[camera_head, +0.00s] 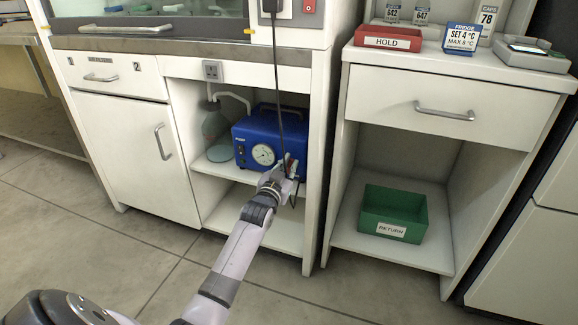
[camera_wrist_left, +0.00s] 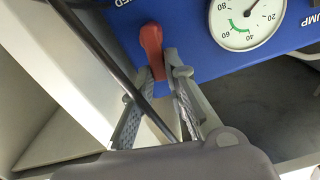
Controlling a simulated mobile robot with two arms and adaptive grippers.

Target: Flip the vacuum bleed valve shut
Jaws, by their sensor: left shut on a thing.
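The blue vacuum pump (camera_head: 254,134) with a round dial gauge (camera_head: 263,154) sits on the shelf of the open cabinet bay. The bleed valve's red lever (camera_wrist_left: 151,42) is on the pump's blue front, beside the gauge (camera_wrist_left: 246,18) in the left wrist view. My left gripper (camera_head: 286,173) is at the pump's lower right front. In the left wrist view its fingers (camera_wrist_left: 159,72) are closed around the lower part of the lever, which they partly hide. My right gripper is in neither view.
A black cable (camera_head: 274,62) hangs in front of the pump and crosses close to my left fingers in the wrist view. A bottle with tubing (camera_head: 215,126) stands left of the pump. The cabinet's right side wall (camera_head: 318,150) is close to my gripper. A green bin (camera_head: 393,205) sits farther right.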

